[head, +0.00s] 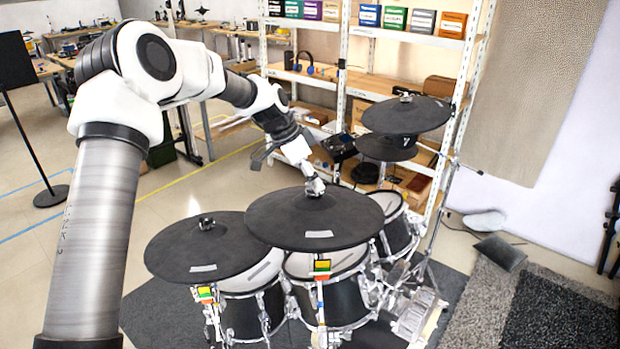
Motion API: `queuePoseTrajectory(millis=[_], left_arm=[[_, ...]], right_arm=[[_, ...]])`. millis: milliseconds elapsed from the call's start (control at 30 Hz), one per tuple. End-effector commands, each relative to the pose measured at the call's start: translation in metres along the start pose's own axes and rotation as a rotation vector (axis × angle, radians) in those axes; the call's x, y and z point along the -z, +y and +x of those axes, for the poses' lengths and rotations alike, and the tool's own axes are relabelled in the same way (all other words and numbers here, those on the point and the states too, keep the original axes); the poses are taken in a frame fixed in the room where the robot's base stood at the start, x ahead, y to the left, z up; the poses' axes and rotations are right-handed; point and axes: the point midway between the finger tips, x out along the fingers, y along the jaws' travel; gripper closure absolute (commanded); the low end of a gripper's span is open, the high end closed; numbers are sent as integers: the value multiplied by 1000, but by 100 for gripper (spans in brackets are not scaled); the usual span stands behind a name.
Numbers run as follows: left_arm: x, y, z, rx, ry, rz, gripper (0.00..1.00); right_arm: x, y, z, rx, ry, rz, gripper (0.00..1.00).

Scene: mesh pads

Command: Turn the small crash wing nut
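A drum kit has several black cymbal pads. My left arm reaches in from the left, and my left gripper (312,180) points down at the top centre of the large middle cymbal (285,225). Its fingertips are at the wing nut there and mostly hide it. I cannot tell whether they are closed on it. The left cymbal (200,252) has a wing nut (206,223) standing free on its centre. The upper right cymbal (408,116) also has a wing nut (405,97) on top. Which cymbal is the small crash is not marked. My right gripper is not in view.
Drums (335,300) with chrome stands are under the cymbals on a dark mat. A smaller pad (385,150) sits below the upper right cymbal. A shelf (375,85) with boxes and headphones (312,68) stands behind. Open floor is at the left.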

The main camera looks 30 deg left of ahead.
Motion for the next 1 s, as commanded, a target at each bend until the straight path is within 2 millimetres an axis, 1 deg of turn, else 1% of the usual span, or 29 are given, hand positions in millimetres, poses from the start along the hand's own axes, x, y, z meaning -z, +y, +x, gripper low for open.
queuePoseTrajectory(millis=[67,167,400,500,600,700,900,1000], left_arm=[[1,0,-6,1,2,0,66],[1,-1,-21,2,5,0,66],[-1,-2,-83,3,6,0,66],[-2,-2,-104,1,4,0,66],[-3,-2,-116,0,3,-2,66],[-3,-2,-121,-1,2,-2,66],[-3,-2,-121,-1,2,-2,66],[-3,-2,-121,-1,2,-2,66]], right_arm=[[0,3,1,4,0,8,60],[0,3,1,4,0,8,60],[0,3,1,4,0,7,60],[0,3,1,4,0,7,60],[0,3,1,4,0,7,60],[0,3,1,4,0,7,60],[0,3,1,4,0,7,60],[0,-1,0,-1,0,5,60]])
